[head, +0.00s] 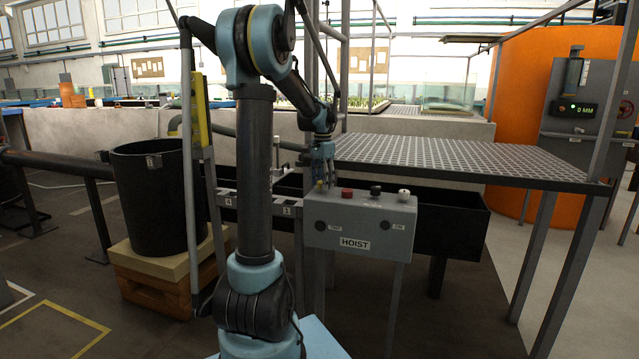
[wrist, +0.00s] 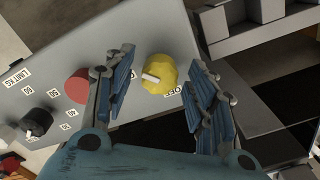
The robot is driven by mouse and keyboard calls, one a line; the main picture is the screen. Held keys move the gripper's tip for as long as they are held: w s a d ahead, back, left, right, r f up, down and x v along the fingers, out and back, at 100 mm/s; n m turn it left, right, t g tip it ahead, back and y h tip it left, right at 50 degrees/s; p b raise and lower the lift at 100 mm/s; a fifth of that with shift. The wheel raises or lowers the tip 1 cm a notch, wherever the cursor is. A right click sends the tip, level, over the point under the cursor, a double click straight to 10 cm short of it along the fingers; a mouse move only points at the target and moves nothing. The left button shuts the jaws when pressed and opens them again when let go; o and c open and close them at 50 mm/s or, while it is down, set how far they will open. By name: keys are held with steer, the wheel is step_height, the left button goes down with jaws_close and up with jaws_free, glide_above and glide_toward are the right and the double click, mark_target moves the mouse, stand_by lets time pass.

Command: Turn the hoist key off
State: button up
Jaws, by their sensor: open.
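The grey hoist control box (head: 358,222) stands on a post in the middle of the head view, with "HOIST" on its front. In the wrist view, a round yellow knob (wrist: 160,74) with a pale bar across it sits on the box's top; I take it for the hoist key. A label beside it, partly hidden by my right finger, seems to read "OFF". My gripper (wrist: 162,60) is open, with one finger on each side of the yellow knob. Contact is not clear. In the head view my gripper (head: 321,168) points down over the box's left end.
A red button (wrist: 77,86) sits beside my left finger, with a black dial (wrist: 37,122) beyond it. A grated platform (head: 455,158) lies right of the box, above a dark trough (head: 450,226). A black bin (head: 155,200) and ladder stand left.

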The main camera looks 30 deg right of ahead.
steer(key=shift+c, duration=0.2)
steer(key=c, duration=1)
steer(key=shift+a, duration=0.15)
steer(key=shift+m, duration=0.5)
steer(key=m, duration=0.2)
steer(key=shift+m, duration=2.6)
